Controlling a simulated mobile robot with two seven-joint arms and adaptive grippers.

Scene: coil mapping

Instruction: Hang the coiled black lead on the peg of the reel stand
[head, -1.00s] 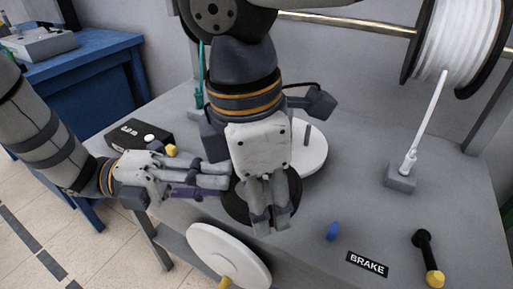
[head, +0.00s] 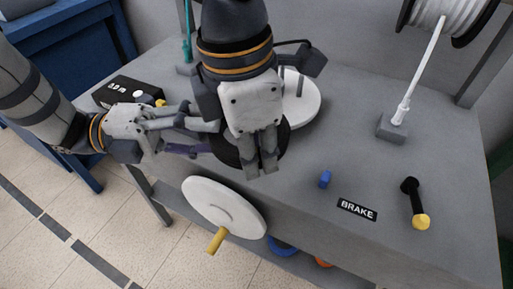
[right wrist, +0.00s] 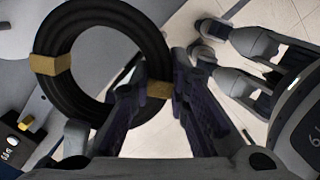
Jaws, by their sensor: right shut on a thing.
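The coiled black lead (right wrist: 75,75) fills the upper left of the right wrist view, a thick ring bound with tan tape. My right gripper (right wrist: 160,90) is shut on the coil's lower right side at a tape band. In the head view my right gripper (head: 262,168) points down over the table, and the coil (head: 228,152) shows as a dark ring partly hidden behind it. My left gripper (head: 212,117) is beside the coil on its left, fingers apart and seemingly empty. It also shows in the right wrist view (right wrist: 207,42). I cannot tell which part is the stand's peg.
A white disc with an upright grey pin (head: 302,108) stands behind my right gripper. A white crank wheel (head: 222,203) is on the front edge. A blue knob (head: 325,179), BRAKE label (head: 357,209), black-yellow lever (head: 412,200) and white spool (head: 440,18) are to the right.

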